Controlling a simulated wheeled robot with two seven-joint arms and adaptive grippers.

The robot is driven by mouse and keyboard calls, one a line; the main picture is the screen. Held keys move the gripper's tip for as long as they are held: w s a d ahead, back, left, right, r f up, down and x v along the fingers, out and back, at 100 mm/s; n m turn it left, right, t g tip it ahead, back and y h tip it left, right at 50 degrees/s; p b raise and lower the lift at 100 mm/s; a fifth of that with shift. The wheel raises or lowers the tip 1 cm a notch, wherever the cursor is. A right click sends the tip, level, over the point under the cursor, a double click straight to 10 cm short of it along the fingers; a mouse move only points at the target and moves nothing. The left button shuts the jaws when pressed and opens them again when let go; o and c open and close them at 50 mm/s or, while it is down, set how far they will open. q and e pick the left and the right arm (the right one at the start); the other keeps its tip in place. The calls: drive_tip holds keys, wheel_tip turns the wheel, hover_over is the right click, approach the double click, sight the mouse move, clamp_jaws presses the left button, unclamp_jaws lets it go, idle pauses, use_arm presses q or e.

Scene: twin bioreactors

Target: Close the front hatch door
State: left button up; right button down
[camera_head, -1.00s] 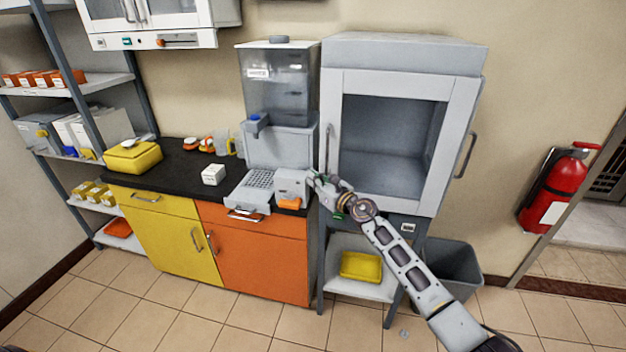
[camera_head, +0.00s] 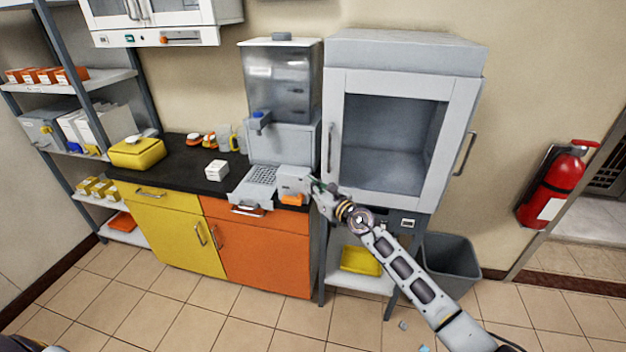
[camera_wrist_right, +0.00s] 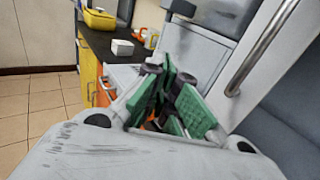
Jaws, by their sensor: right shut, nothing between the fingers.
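The front hatch door (camera_head: 460,115) is a white frame around a large dark window on the grey cabinet at the right. It looks flush or nearly flush with the cabinet; I cannot tell whether it is fully shut. Its upright handle (camera_head: 330,146) is at the left edge, and the bar also shows in the right wrist view (camera_wrist_right: 262,50). My right gripper (camera_head: 316,186) is low by the door's left edge, below the handle. Its green-padded fingers (camera_wrist_right: 178,95) are together and empty, left of and apart from the handle. My left gripper is out of view.
A grey machine (camera_head: 280,90) with a small unit (camera_head: 294,184) stands on the black counter close left of my gripper. A second handle (camera_head: 465,154) is on the cabinet's right side. A yellow tray (camera_head: 361,261) and grey bin (camera_head: 452,262) are below.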

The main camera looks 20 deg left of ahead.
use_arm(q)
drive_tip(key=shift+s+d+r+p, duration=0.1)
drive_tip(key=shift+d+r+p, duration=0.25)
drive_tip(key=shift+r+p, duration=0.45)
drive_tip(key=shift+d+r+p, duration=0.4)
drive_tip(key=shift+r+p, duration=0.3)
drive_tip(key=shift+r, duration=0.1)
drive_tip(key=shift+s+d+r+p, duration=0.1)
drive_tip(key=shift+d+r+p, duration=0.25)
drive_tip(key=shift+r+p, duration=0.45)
use_arm(e)
drive_tip(key=s, duration=0.6)
drive_tip(key=shift+d, duration=0.2)
drive_tip(key=shift+s, duration=0.15)
drive_tip(key=shift+m, duration=0.3)
